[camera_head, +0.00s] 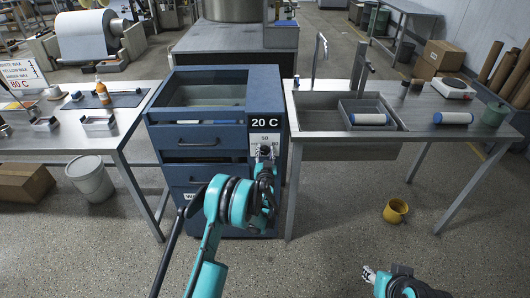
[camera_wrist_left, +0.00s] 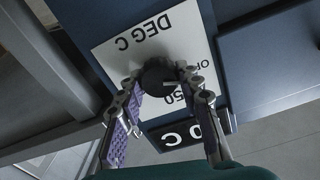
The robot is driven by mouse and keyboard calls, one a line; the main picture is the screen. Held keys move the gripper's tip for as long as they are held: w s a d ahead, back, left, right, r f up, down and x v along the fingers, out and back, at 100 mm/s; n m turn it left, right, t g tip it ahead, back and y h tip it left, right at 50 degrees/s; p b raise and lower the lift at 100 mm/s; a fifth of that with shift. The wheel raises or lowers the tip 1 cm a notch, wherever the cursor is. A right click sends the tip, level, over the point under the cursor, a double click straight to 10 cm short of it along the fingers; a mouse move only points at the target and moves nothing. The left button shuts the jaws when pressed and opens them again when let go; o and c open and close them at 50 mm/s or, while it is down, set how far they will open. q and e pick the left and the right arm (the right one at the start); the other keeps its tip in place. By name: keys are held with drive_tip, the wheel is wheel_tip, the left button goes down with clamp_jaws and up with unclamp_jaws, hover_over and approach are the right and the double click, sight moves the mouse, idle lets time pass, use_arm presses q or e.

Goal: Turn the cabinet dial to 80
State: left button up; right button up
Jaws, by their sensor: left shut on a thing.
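The dark blue cabinet (camera_head: 198,137) stands between two tables, with a black display (camera_head: 265,123) reading 20 C. Below it is a white dial plate (camera_head: 264,139); the dial itself is mostly hidden by my left gripper (camera_head: 265,153). In the left wrist view, the round black dial (camera_wrist_left: 157,77) sits on the white plate (camera_wrist_left: 115,57), which shows DEG C and 50 upside down. My left gripper (camera_wrist_left: 164,82) has one finger on each side of the dial and is shut on it. My right gripper (camera_head: 369,274) is over the floor at lower right, away from the cabinet; its opening is unclear.
A sink table (camera_head: 424,127) stands close on the right of the cabinet, and another table (camera_head: 130,116) on the left. A yellow mug (camera_head: 396,211) lies on the floor at right. A white bucket (camera_head: 91,179) stands under the left table. The floor in front is largely clear.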

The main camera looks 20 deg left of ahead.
use_arm(q)
drive_tip(key=shift+m, duration=0.4)
drive_tip(key=m, duration=0.5)
drive_tip(key=shift+d+m, duration=0.1)
drive_tip(key=shift+m, duration=0.3)
drive_tip(key=m, duration=0.7)
drive_tip(key=shift+f, duration=0.15)
drive_tip(key=m, duration=0.3)
drive_tip(key=shift+m, duration=0.4)
drive_tip(key=m, duration=0.3)
drive_tip(key=shift+f+m, duration=0.1)
drive_tip(key=shift+m, duration=0.2)
drive_tip(key=m, duration=0.6)
drive_tip(key=shift+f+m, duration=0.1)
drive_tip(key=shift+m, duration=0.2)
drive_tip(key=o, duration=1.2)
drive_tip(key=shift+c, duration=0.2)
